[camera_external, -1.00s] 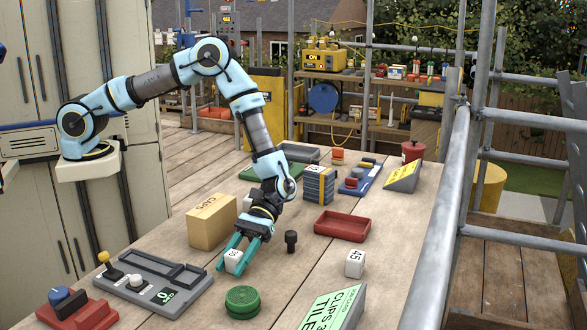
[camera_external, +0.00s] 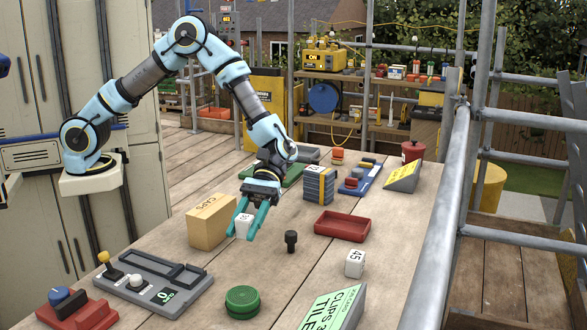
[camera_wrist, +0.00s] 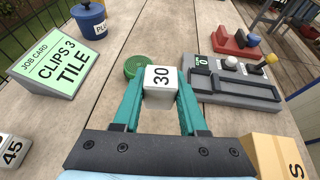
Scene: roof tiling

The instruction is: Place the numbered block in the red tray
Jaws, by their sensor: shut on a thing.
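My gripper (camera_external: 244,233) is shut on a white block (camera_external: 243,225) and holds it just above the table, left of the dark peg. In the wrist view the block (camera_wrist: 161,84) sits between the teal fingers, with "30" on its face. The red tray (camera_external: 341,235) lies to the right of my gripper in the external view and looks empty; it is outside the wrist view. A second white block marked 45 (camera_external: 355,264) stands on the table in front of the tray, and it also shows at the wrist view's left edge (camera_wrist: 12,150).
A dark peg (camera_external: 291,241) stands between my gripper and the tray.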

